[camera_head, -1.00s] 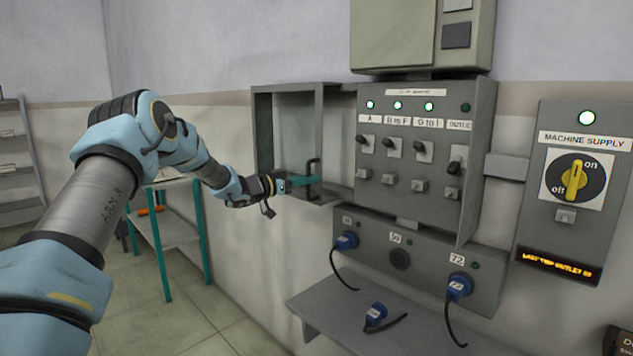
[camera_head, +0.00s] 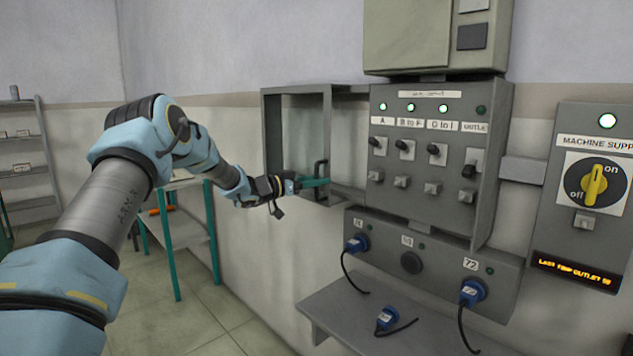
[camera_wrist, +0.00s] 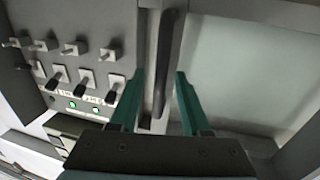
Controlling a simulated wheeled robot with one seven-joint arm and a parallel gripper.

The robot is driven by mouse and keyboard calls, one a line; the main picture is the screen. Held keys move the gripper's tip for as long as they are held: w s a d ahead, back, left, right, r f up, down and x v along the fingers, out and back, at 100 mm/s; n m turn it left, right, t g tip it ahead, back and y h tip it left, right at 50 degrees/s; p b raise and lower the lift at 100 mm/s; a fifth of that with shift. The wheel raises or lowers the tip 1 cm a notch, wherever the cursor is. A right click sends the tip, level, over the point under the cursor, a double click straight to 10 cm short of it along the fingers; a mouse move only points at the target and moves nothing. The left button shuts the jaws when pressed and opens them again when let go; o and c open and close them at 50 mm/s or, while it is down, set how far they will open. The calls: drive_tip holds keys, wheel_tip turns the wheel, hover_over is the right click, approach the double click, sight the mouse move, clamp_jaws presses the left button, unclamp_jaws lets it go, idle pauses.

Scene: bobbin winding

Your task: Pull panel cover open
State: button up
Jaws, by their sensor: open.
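The panel cover (camera_head: 268,140) is a grey frame with a clear pane, swung out to the left of the switch panel (camera_head: 425,150). Its dark upright handle (camera_head: 321,178) is on the edge nearer the switches. My gripper (camera_head: 318,183) is at the handle. In the wrist view the handle (camera_wrist: 166,70) stands between the two green fingers of my gripper (camera_wrist: 160,85), with a gap on each side. The fingers are open. The cover's clear pane (camera_wrist: 245,75) fills the right of that view.
Below the panel, an outlet box (camera_head: 435,250) holds blue plugs, and a loose blue plug (camera_head: 387,318) lies on the shelf (camera_head: 345,310). The machine supply box (camera_head: 590,200) is at the right. A green-legged table (camera_head: 180,238) stands at the left behind my arm.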

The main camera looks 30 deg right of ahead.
drive_tip(key=a+b, duration=0.4)
drive_tip(key=a, duration=0.6)
drive_tip(key=shift+s+a, duration=0.3)
drive_tip(key=shift+a, duration=0.1)
